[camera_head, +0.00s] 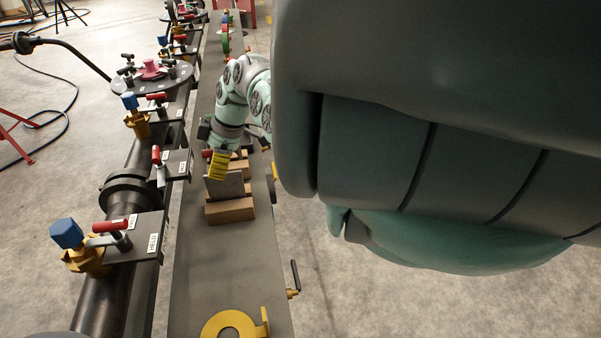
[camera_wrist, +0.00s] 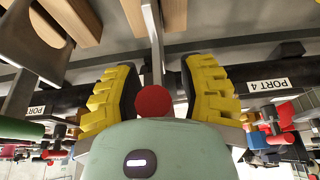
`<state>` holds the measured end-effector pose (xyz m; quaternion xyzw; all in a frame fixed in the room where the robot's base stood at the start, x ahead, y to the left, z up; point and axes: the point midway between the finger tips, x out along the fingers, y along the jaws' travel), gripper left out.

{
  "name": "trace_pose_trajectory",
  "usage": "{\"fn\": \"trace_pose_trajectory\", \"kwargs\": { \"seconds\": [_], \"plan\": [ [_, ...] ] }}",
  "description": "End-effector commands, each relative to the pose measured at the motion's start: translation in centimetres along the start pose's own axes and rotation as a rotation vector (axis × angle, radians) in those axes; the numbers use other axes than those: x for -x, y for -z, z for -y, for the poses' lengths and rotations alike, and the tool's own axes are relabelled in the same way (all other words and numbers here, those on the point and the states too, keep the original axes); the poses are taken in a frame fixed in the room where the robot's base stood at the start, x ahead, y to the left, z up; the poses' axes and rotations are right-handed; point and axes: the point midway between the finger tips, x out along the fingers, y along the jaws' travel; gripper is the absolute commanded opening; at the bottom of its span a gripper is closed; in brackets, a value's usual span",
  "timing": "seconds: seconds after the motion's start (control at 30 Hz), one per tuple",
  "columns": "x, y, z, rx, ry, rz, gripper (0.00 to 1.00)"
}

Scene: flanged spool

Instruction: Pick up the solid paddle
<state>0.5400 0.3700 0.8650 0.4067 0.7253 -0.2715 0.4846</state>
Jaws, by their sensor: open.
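My gripper (camera_head: 219,166) hangs over the wooden blocks on the long grey bench, with its yellow finger pads pointing down. In the wrist view my gripper (camera_wrist: 160,95) is open, with its two pads well apart. A round red end (camera_wrist: 153,101) sits between the pads, touching neither as far as I can see. A thin grey upright edge (camera_wrist: 152,25) runs beyond it between wooden blocks. This may be the solid paddle seen edge-on; I cannot be sure. In the head view a grey plate (camera_head: 225,187) stands upright by a wooden block (camera_head: 230,211), just below my gripper.
A yellow ring with a tab (camera_head: 235,323) lies at the bench's near end. A dark pipe with valves and a red-handled lever (camera_head: 111,226) runs along the left. A dark grey flared plate (camera_wrist: 32,42) shows at the wrist view's upper left. Bare bench (camera_head: 225,270) lies between blocks and ring.

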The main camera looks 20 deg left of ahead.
Motion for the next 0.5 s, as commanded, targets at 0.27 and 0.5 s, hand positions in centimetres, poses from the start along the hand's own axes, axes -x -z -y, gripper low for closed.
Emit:
{"fn": "trace_pose_trajectory", "kwargs": {
  "seconds": [0.27, 0.5],
  "plan": [
    [-0.02, 0.06, 0.03, 0.001, 0.001, 0.000, 0.19],
    [-0.02, 0.05, 0.03, 0.001, 0.001, 0.000, 0.00]
  ]
}}
